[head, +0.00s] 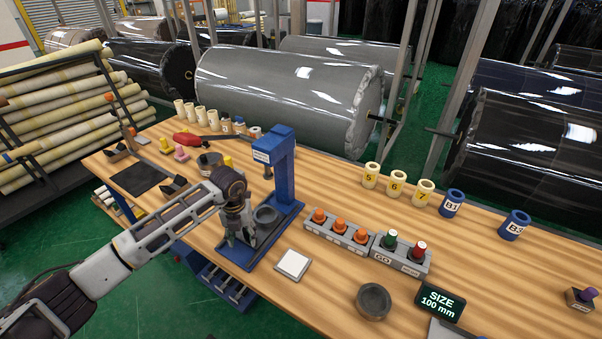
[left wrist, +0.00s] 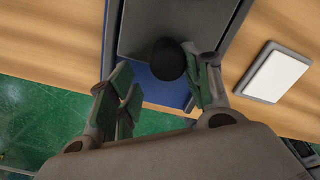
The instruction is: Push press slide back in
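The blue press (head: 283,165) stands on the wooden bench. My left gripper (head: 240,232) is low over the front end of the slide. In the left wrist view, the left gripper (left wrist: 160,92) has its fingers apart. A black round knob (left wrist: 170,59) at the front of the grey slide plate (left wrist: 165,22) lies between them, close to the right finger. Whether that finger touches the knob is unclear. My right gripper is out of view.
A white square pad (head: 293,263) lies right of the press. A button box (head: 340,233) with orange, green and red buttons is further right. A grey bowl (head: 373,301) and a size display (head: 440,301) are near the front edge. Numbered cores (head: 397,183) stand behind.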

